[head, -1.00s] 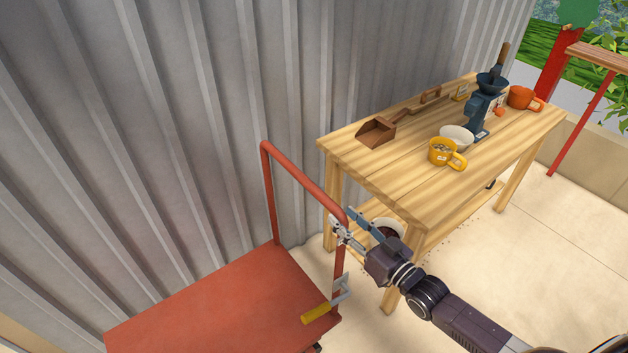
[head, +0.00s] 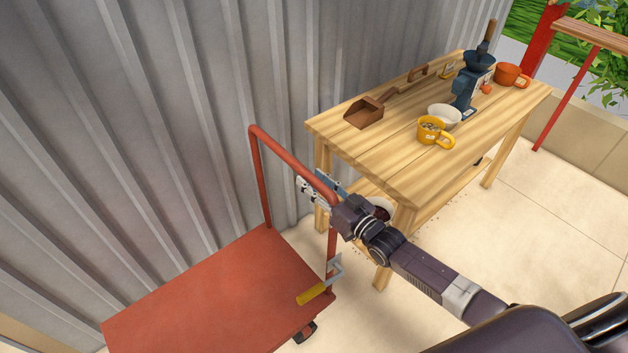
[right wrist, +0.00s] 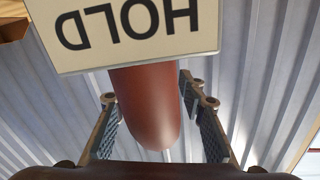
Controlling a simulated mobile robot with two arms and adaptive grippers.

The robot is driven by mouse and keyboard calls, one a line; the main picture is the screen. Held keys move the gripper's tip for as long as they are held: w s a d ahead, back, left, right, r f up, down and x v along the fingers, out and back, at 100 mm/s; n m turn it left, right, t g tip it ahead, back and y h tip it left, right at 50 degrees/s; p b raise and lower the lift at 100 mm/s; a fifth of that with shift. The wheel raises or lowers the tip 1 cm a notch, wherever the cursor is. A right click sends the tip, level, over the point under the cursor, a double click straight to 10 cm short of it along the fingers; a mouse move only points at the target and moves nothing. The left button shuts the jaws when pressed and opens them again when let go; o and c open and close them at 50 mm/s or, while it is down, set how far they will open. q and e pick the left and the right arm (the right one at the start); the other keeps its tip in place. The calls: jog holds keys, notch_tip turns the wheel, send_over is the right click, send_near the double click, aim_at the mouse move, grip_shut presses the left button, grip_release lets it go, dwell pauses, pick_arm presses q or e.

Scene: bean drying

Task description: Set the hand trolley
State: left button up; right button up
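The hand trolley has a flat red deck (head: 210,295) and a red tubular handle (head: 290,160) standing by the metal wall. A lever with a yellow grip (head: 312,294) sits low near the handle's right post. My right gripper (head: 322,188) is at the right end of the handle's top bar, fingers apart. In the right wrist view the red bar (right wrist: 145,105) lies between the open fingers (right wrist: 158,128), with gaps at both sides. A cream plate reading HOLD (right wrist: 130,30), upside down, covers part of the bar there. My left gripper is not in view.
A wooden table (head: 375,155) stands just right of the handle, close to my right arm. A corrugated wall (head: 150,130) borders the left.

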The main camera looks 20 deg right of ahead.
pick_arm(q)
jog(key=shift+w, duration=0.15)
pick_arm(e)
grip_shut()
